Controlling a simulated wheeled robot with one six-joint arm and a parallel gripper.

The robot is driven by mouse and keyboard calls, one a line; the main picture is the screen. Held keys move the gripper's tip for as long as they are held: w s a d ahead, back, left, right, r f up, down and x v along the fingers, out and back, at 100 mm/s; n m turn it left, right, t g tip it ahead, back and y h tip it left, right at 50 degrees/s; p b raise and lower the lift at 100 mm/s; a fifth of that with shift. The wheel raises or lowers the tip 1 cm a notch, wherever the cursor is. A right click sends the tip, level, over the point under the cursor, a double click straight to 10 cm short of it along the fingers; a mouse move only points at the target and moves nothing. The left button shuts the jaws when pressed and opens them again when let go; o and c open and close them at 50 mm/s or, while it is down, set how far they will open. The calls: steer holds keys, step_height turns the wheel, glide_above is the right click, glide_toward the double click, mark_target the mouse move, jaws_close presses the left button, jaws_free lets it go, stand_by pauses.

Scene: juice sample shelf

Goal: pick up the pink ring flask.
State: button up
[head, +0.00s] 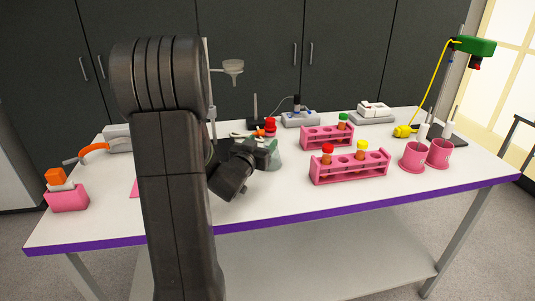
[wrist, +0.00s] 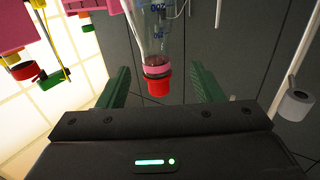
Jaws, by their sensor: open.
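The pink ring flask is a clear conical flask with a red cap and a pink ring at its neck. It stands upright on the table in the head view (head: 275,156), partly hidden behind my arm's dark wrist. In the wrist view the flask (wrist: 153,35) appears upside down, with blue markings on its glass. My gripper (wrist: 159,70) is open, one green finger on each side of the flask's neck and cap, with a gap on both sides. Whether the neck is fully between the fingers is hard to tell.
Two pink racks with capped tubes (head: 350,171) stand right of the flask. Pink mugs (head: 414,158) are farther right. A pink container with an orange top (head: 67,195) is at the left. The white table (head: 300,208) is bare along its front.

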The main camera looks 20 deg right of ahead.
mark_target(268, 136)
steer(key=shift+w+d+r, duration=0.1)
steer(key=shift+w+d, duration=0.15)
steer(key=shift+d, duration=0.3)
steer(key=p+x, duration=0.1)
steer(key=x, duration=0.4)
steer(key=shift+d+r, duration=0.1)
steer(key=shift+c, duration=0.4)
jaws_close()
